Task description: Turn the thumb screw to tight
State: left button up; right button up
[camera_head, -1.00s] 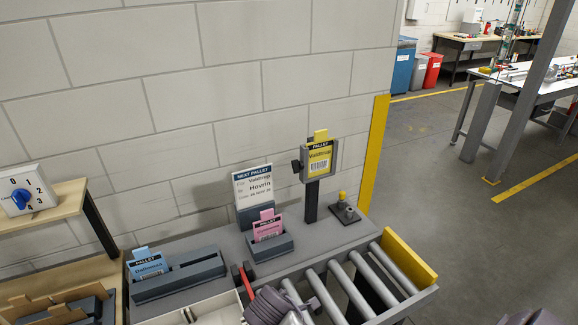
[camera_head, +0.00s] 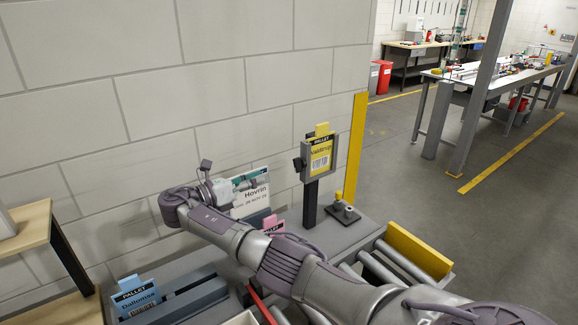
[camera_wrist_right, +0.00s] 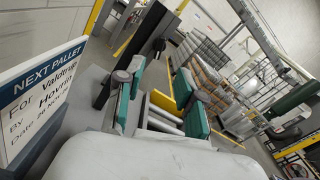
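The thumb screw (camera_head: 298,164) is a small dark knob on the left side of the card holder (camera_head: 305,172). The holder stands on a dark post and carries a yellow pallet card (camera_head: 321,156). My right gripper (camera_head: 255,180) is left of the post, in front of the white "Next Pallet" sign (camera_head: 250,201) and partly covering it. In the right wrist view, the teal-padded fingers of the right gripper (camera_wrist_right: 163,88) are spread apart with nothing between them. A dark round knob, likely the thumb screw (camera_wrist_right: 158,45), is beyond the fingertips, apart from them. My left gripper is not in view.
A pink card (camera_head: 272,224) and a blue card (camera_head: 136,296) stand in holders on the bench. A base with a yellow-topped knob (camera_head: 342,207) is right of the post. Rollers and a yellow end plate (camera_head: 418,250) lie at the right. The wall is close behind.

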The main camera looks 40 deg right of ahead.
aim_at(294, 164)
jog(key=d+p, duration=0.1)
jog(key=d, duration=0.2)
jog(key=d+p, duration=0.1)
jog(key=d, duration=0.2)
jog(key=s+d+p, duration=0.1)
jog(key=d, duration=0.3)
jog(key=shift+s+d+r, duration=0.1)
jog(key=shift+d, duration=0.75)
jog(key=shift+s, duration=0.1)
grip_shut()
